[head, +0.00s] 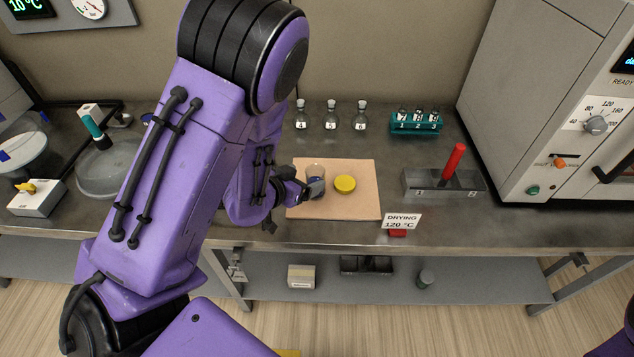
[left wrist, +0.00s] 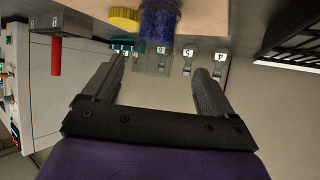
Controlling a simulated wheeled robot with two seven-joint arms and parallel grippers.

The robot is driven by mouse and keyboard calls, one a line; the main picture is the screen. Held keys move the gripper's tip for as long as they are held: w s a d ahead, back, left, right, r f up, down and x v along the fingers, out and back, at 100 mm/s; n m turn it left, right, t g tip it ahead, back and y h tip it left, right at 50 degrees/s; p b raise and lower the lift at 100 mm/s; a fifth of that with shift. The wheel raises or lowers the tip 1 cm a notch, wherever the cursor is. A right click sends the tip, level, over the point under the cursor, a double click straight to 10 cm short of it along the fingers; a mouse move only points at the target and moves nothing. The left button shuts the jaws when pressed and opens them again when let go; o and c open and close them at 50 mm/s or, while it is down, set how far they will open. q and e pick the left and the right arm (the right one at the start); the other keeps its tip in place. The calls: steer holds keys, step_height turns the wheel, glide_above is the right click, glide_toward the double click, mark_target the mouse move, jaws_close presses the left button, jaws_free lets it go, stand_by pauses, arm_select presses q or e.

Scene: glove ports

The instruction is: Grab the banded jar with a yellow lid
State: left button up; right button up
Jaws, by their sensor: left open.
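A clear jar (head: 316,170) with dark blue contents in its lower part stands upright on a tan board (head: 362,208). A yellow lid (head: 345,183) lies flat on the board to its right, apart from the jar. My left gripper (head: 308,188) is at the jar and partly hides it. In the left wrist view, which is upside down, the open left gripper (left wrist: 158,75) has the jar (left wrist: 159,38) between its fingertips in the picture, with gaps at both sides. The yellow lid (left wrist: 124,18) is beside it. My right gripper is out of view.
Several numbered flasks (head: 331,118) and a teal vial rack (head: 417,123) stand behind the board. A grey block with a red handle (head: 453,162) and a "DRYING 120 °C" sign (head: 401,221) are to the right. An oven (head: 560,100) fills the far right.

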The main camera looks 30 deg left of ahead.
mark_target(321, 175)
arm_select(q)
steer(key=shift+w+d, duration=0.25)
steer(key=shift+w, duration=0.2)
steer(key=x, duration=0.2)
steer(key=p+x, duration=0.1)
steer(key=x, duration=0.2)
steer(key=shift+w+d+f+p, duration=0.2)
steer(key=shift+d+f+p, duration=0.15)
steer(key=shift+f, duration=0.1)
steer(key=shift+w+f, duration=0.15)
steer(key=shift+w, duration=0.05)
steer(key=shift+s+a, duration=0.1)
steer(key=shift+s, duration=0.1)
steer(key=c, duration=1.1)
